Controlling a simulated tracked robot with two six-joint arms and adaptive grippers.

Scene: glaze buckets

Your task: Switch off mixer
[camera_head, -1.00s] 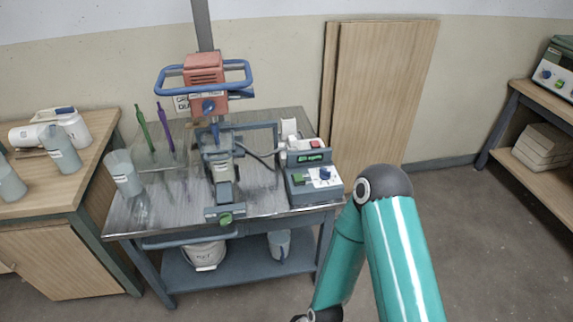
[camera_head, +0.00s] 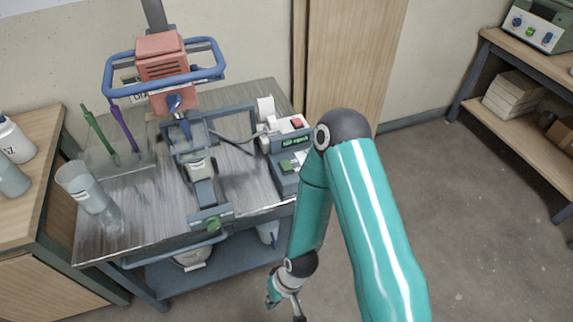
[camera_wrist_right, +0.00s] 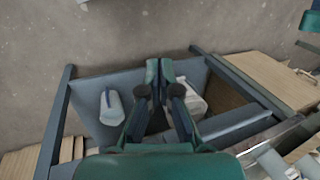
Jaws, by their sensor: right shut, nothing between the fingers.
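The mixer (camera_head: 160,67) has a red motor head with a blue handlebar and stands over the metal bench (camera_head: 150,215). Its clamp frame (camera_head: 201,165) holds a grey container below the head. A control box (camera_head: 285,180) with a green display and a red button sits at the bench's right edge, partly hidden by my right arm. My right gripper (camera_head: 287,302) hangs low in front of the bench, below its top and apart from the mixer and box. In the right wrist view its fingers (camera_wrist_right: 160,68) are together and empty. My left gripper is not in view.
A clear beaker (camera_head: 80,187) and green and purple tools (camera_head: 123,128) stand at the bench's left. The lower shelf (camera_wrist_right: 90,100) holds a jug (camera_wrist_right: 112,107) and a white bucket (camera_wrist_right: 194,102). Open floor (camera_head: 470,220) lies to the right, before a wooden shelf (camera_head: 510,118).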

